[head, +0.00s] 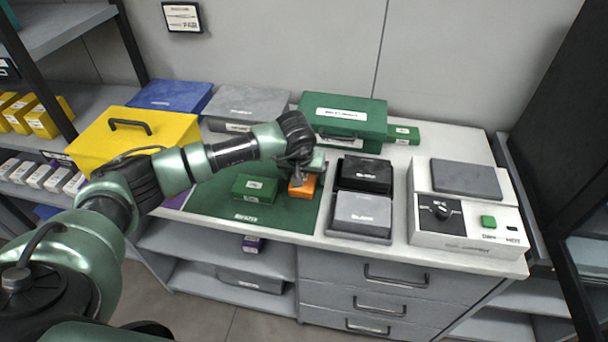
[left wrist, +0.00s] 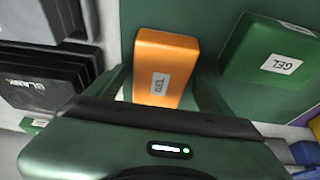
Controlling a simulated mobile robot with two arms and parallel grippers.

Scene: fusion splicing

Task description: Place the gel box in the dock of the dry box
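An orange gel box (head: 302,187) lies at the right edge of the green mat (head: 215,203); its GEL label shows in the left wrist view (left wrist: 165,65). My left gripper (head: 300,178) is open above it. In the left wrist view the fingers lie either side of the box's near end, with a gap visible on the left; I cannot tell whether they touch it. A green box (head: 254,187), also labelled GEL (left wrist: 270,60), lies to the left on the mat. A white unit (head: 465,240) with a knob and green button stands at right, possibly the dry box; its dock is not identifiable. My right gripper is out of view.
Black (head: 366,174) and grey (head: 361,213) cases stand just right of the mat. A large green case (head: 343,118), a grey case (head: 248,103), a blue case (head: 172,95) and a yellow case (head: 130,140) line the back and left. A narrow white strip separates the cases from the white unit.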

